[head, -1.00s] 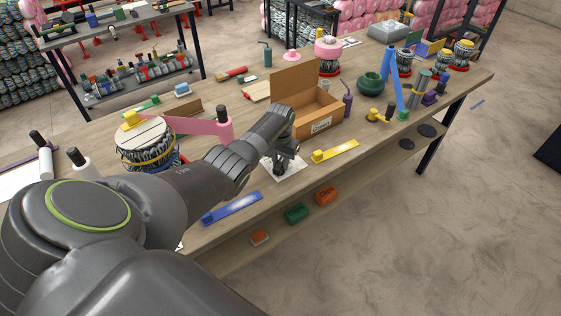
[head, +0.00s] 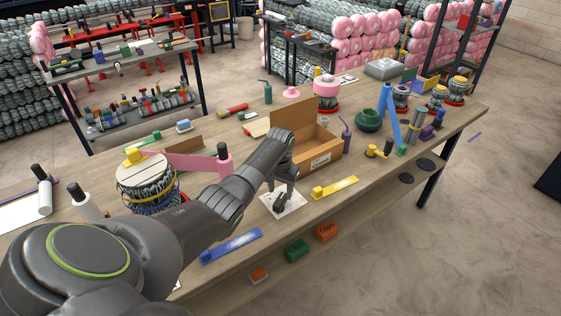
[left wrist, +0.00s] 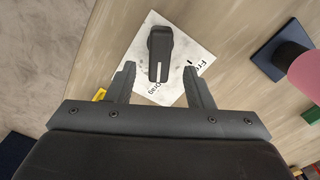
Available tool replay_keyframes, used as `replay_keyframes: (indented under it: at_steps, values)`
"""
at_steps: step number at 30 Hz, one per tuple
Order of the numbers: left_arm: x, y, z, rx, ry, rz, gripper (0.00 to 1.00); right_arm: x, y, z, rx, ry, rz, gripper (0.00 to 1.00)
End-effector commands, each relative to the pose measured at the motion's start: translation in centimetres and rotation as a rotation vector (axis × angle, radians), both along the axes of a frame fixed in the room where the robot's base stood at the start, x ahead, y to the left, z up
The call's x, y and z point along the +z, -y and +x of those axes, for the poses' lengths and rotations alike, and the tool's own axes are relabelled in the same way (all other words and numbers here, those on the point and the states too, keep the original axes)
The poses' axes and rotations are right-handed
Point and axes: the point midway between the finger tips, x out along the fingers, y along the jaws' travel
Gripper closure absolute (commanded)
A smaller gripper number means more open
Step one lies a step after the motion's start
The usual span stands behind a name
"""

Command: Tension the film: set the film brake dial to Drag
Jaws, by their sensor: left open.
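The film brake dial is a black knob (head: 281,201) on a white plate (head: 297,204) near the table's front edge. In the left wrist view the knob (left wrist: 160,45) lies ahead of and between my fingers, apart from them. Its white line points down the picture, toward the "Drag" lettering on the plate (left wrist: 184,50); "Free" is printed to the right. My left gripper (head: 284,187) is open and empty above the dial. Its fingers (left wrist: 162,80) also show in the left wrist view. My right gripper is out of view.
An open cardboard box (head: 318,158) stands behind the dial. A yellow bar (head: 336,188) lies to its right and a blue bar (head: 231,247) to its left. A pink arm (head: 195,161) reaches from a roll (head: 147,172) on the left.

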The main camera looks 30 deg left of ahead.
Motion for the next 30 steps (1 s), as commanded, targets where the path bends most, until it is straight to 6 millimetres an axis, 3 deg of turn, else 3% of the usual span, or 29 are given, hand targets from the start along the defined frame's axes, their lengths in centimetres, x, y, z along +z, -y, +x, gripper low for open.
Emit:
replay_keyframes:
  at_steps: [16,22,30]
  values:
    - [10.8,0.0,0.1,-0.001,0.003,0.000,0.53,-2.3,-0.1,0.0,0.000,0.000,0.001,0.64]
    - [12.5,0.1,0.0,-0.001,-0.001,0.000,0.53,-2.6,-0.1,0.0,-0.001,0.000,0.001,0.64]
    - [12.7,0.1,0.0,-0.001,-0.001,-0.001,0.53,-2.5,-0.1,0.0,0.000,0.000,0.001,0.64]
